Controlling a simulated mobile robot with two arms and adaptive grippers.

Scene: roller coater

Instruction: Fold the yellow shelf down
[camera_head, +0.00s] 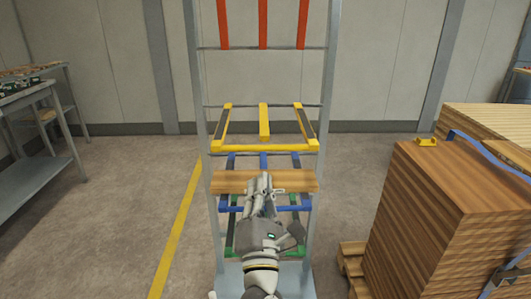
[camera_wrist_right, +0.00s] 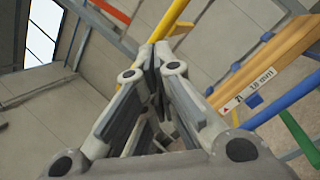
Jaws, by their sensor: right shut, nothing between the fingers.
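The yellow shelf (camera_head: 300,147) is a frame of bars on the grey rack. In the head view it sticks out from the rack toward me, with its front bar lower in the picture than its back. My right gripper (camera_head: 262,180) is in front of the rack, over the wooden board in the picture and just below the yellow front bar. In the right wrist view the gripper (camera_wrist_right: 155,65) is shut and empty, its tips close to a yellow bar (camera_wrist_right: 170,17). Whether they touch cannot be told. My left gripper is not in view.
A wooden board (camera_head: 225,182) lies at the blue shelf (camera_head: 306,207), with a green shelf (camera_head: 231,238) below. Red bars (camera_head: 263,20) stand upright above. A wood stack (camera_head: 430,215) is at right, a grey table (camera_head: 40,125) at left. The floor between table and rack is clear.

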